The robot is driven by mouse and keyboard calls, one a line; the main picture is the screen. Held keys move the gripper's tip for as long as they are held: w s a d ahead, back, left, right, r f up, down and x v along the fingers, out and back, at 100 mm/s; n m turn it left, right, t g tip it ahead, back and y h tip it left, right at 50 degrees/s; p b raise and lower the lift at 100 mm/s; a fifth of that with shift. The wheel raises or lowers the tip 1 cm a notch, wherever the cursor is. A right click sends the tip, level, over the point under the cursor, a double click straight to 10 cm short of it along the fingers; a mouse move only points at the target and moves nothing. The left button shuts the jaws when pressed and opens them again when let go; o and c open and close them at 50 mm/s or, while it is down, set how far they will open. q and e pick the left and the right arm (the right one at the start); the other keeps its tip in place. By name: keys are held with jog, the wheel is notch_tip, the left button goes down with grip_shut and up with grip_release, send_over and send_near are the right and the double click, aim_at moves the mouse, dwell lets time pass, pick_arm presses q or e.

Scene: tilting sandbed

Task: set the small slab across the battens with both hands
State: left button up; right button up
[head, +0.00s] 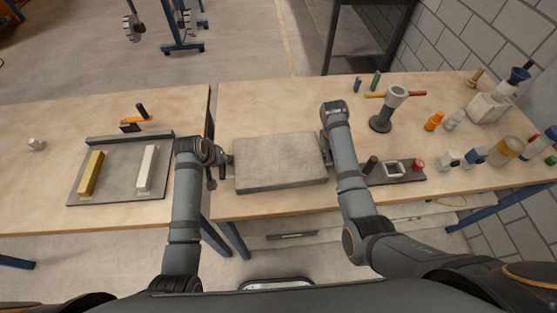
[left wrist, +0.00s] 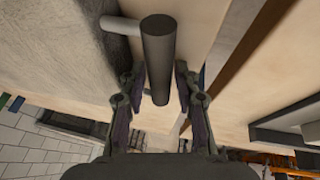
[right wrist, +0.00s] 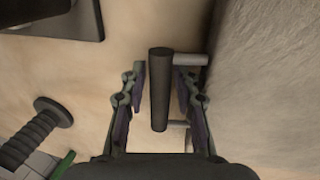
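The small slab (head: 280,162) is a grey, stone-like block lying flat on the right table, with a bar handle at each side. The battens, one yellow (head: 92,174) and one white (head: 147,168), lie apart on a grey board (head: 118,187) on the left table. My left gripper (head: 224,160) is at the slab's left side; its open fingers straddle the dark left handle (left wrist: 158,60), with gaps showing. My right gripper (head: 326,148) is at the right side, mostly hidden by its arm in the head view; its open fingers straddle the right handle (right wrist: 160,90).
A gap separates the left table (head: 40,200) from the right table (head: 260,105). A grey stand (head: 381,122), a dark tray (head: 408,177) and several bottles and small parts occupy the right side. An orange-handled tool (head: 135,121) lies behind the board.

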pick_arm(q)
jog(key=shift+s, duration=0.15)
pick_arm(e)
jog(key=shift+s+r, duration=0.1)
jog(key=shift+s, duration=0.05)
pick_arm(q)
grip_shut()
pick_arm(e)
grip_shut()
